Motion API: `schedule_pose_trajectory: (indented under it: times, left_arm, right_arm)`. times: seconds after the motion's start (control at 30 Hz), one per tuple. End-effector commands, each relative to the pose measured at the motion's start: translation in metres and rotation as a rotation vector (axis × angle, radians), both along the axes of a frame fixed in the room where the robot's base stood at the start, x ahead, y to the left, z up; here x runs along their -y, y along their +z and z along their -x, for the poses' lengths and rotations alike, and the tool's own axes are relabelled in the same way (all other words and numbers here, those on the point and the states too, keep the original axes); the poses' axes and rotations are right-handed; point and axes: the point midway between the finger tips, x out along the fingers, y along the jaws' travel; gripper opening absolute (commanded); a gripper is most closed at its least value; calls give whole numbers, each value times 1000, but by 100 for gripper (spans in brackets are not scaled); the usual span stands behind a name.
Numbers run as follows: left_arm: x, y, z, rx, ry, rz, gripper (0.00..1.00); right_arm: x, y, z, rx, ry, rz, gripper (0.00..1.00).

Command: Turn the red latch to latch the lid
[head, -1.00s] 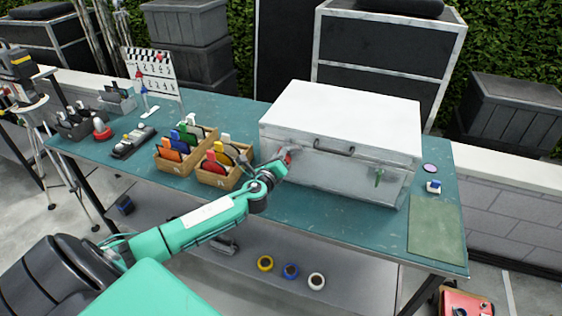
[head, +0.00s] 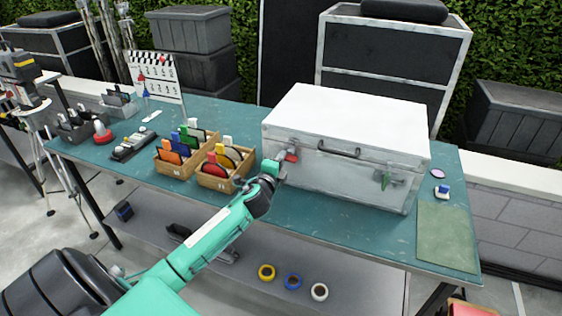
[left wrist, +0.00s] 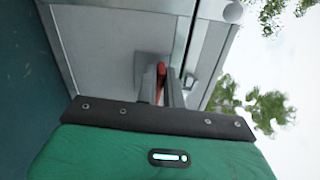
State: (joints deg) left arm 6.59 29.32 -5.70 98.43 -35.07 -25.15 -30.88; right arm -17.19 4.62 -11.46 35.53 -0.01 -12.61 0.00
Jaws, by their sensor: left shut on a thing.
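A silver case with a white lid (head: 350,122) stands on the teal table, its lid down. The red latch (head: 292,155) is on the left part of its front face, and a green latch (head: 385,180) is on the right part. My left gripper (head: 282,168) is at the red latch, coming from the front left. In the left wrist view the red latch (left wrist: 161,76) shows edge-on between the fingers of my left gripper (left wrist: 159,88), which is shut on it. The fingers partly hide the latch. My right gripper is not in view.
Wooden boxes (head: 212,181) with coloured cards stand left of the case, close to my left arm. A clapperboard (head: 155,77) stands at the back left. A green mat (head: 446,236) lies at the right. The table in front of the case is clear.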

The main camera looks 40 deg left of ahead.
Motion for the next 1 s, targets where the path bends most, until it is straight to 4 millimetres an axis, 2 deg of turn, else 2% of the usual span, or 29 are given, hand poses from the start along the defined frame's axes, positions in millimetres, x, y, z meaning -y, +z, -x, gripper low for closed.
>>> schedule_pose_trajectory:
  times: [0.3, 0.73, 0.77, 0.8, 0.87, 1.0]
  left_arm:
    - [-1, -2, 0, 19, 1, 78, 0]
    - [-1, -2, 0, 20, 1, 86, 0]
    - [-1, -2, 0, 20, 1, 86, 13]
    - [-1, -2, 0, 19, 1, 85, 21]
    - [-1, -2, 0, 19, 1, 85, 31]
    - [0, -2, 0, 19, 1, 84, 31]
  right_arm:
    - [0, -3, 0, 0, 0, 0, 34]
    - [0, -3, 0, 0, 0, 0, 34]
    - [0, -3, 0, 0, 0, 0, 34]
    - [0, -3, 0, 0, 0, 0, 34]
    - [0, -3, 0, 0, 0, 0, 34]
    - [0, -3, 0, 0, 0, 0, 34]
